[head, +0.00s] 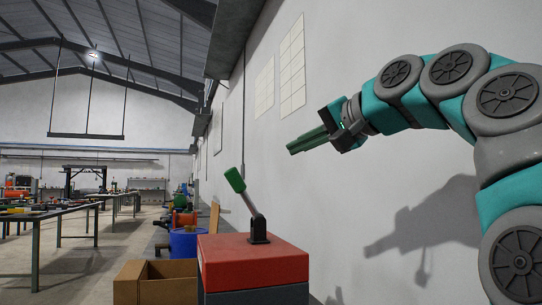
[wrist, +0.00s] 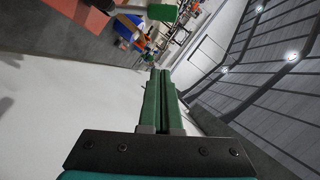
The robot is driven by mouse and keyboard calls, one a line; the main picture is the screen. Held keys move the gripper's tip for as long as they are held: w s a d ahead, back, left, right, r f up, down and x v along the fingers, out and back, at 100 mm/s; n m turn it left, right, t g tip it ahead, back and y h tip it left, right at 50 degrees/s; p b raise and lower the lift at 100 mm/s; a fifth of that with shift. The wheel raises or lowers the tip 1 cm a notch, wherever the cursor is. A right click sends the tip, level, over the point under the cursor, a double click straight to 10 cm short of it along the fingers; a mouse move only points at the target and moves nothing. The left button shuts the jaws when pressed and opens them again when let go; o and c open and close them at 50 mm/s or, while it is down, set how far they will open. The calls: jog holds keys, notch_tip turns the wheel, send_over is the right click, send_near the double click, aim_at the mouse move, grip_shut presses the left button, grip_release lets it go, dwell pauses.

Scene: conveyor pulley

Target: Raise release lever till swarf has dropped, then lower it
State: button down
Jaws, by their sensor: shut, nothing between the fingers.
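The release lever (head: 235,180) has a green grip on a grey rod. It rises from a black pivot on a red-topped housing (head: 253,262) and tilts up to the left. In the wrist view the green grip (wrist: 162,12) shows at the top edge, beyond my fingertips, with the red housing (wrist: 75,14) at upper left. My gripper (head: 290,149) is shut and empty, above and to the right of the lever, not touching it. Its green fingers lie together in the wrist view (wrist: 161,72). I cannot make out any swarf.
An open cardboard box (head: 155,283) stands left of the housing. A blue drum (head: 188,244) and orange machinery stand behind. Long workbenches (head: 60,211) line the left. A white wall (head: 400,190) runs along the right, close to my arm. The air between gripper and lever is clear.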

aim_at(244, 194)
jog(key=w+a+f, duration=0.4)
jog(key=w+a, duration=0.2)
jog(key=a, duration=0.3)
jog(key=shift+f, duration=0.25)
dwell(0.3)
jog(key=shift+s, duration=0.15)
dwell(0.3)
jog(key=shift+a+b, duration=0.3)
jog(key=shift+a, duration=0.05)
